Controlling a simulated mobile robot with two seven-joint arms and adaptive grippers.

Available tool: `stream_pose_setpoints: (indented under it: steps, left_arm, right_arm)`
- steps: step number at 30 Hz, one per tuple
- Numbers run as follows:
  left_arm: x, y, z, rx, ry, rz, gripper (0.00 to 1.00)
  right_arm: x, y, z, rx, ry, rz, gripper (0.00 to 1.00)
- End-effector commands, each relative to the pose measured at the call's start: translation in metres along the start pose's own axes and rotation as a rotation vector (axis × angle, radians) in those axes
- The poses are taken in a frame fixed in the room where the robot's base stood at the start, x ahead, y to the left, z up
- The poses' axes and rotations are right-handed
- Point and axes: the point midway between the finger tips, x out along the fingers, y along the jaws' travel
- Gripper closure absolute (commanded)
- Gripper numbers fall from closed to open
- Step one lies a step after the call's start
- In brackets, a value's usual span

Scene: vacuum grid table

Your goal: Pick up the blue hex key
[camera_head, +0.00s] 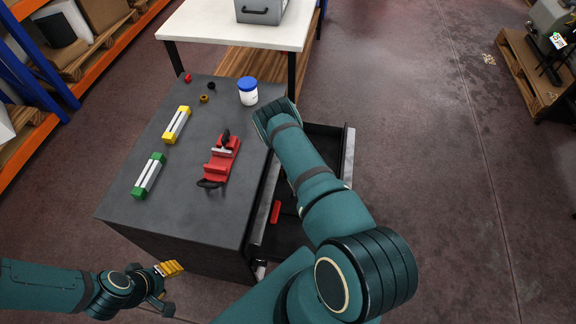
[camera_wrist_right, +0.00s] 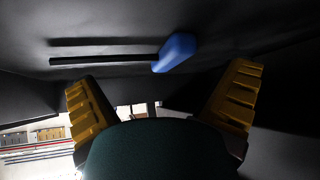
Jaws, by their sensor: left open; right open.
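The blue hex key (camera_wrist_right: 173,53) shows in the right wrist view, with a blue handle and a straight black shaft pointing left. It lies against a dark surface, beyond the fingertips and apart from them. My right gripper (camera_wrist_right: 160,77) is open, with ribbed yellow fingers spread wide and nothing between them. In the head view my right arm reaches over the open drawer (camera_head: 348,155) and hides its own fingers; I cannot make out the hex key there. My left gripper (camera_head: 172,288) is open and empty at the lower left, in front of the cabinet.
The grey cabinet top (camera_head: 130,205) holds a red vise (camera_head: 220,160), a yellow level (camera_head: 176,124), a green level (camera_head: 149,175) and a blue-lidded jar (camera_head: 248,92). A red object (camera_head: 276,212) lies in the drawer. A white table (camera_head: 215,25) stands behind.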

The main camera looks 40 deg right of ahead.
Motion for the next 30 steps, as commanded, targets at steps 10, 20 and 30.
stream_pose_setpoints:
  steps: [10,20,30]
  left_arm:
    - [0.010,-0.004,0.005,0.003,-0.010,0.001,0.52]
    - [0.010,-0.004,0.005,0.003,-0.010,0.001,0.52]
    - [0.010,-0.004,0.005,0.003,-0.010,0.001,0.52]
  right_arm:
    - [0.041,0.000,-0.012,-0.001,0.001,0.001,0.00]
    - [0.043,0.000,-0.013,0.000,0.000,0.001,0.14]
    - [0.043,0.000,-0.012,0.000,-0.002,0.001,1.00]
